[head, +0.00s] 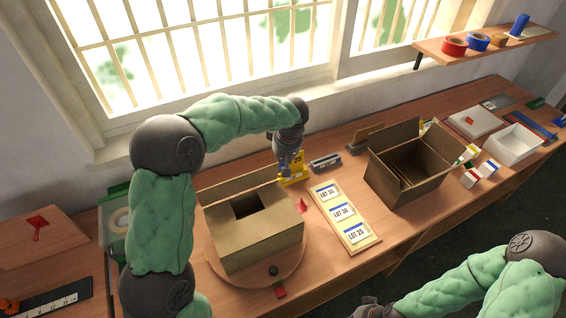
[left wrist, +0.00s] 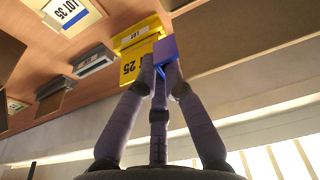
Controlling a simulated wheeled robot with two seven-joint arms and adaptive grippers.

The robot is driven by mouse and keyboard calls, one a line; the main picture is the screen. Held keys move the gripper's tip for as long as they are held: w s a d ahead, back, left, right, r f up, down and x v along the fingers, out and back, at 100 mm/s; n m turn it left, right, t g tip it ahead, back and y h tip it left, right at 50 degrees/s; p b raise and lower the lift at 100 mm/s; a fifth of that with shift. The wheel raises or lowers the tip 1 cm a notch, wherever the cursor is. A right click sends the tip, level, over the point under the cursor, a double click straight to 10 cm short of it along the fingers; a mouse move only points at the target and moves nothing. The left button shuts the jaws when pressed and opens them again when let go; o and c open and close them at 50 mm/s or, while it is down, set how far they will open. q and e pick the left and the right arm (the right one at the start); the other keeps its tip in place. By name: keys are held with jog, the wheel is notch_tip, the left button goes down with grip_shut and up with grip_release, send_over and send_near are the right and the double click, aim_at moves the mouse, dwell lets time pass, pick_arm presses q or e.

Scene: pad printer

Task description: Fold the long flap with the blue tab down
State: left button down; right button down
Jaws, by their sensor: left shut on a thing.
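The open cardboard box (head: 250,238) sits on a round wooden turntable (head: 292,272) on the bench. My left gripper (head: 285,172) is at the right end of the far flap. In the left wrist view, my left gripper (left wrist: 160,68) is shut on the blue tab (left wrist: 166,48), at the edge of the brown flap (left wrist: 235,45). In the head view the tab is largely hidden by the fingers. My right gripper (head: 368,308) is low at the bottom edge, its fingers unclear.
A yellow stand marked 25 (head: 293,180) is close behind my left gripper. A board with LOT cards (head: 341,212) lies right of the box. A second open box (head: 408,165) stands farther right. A red tab (head: 302,206) shows by the box.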

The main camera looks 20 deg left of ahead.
dwell(0.3)
pick_arm(q)
jog(key=c, duration=1.6)
grip_release()
jog(key=v, duration=1.2)
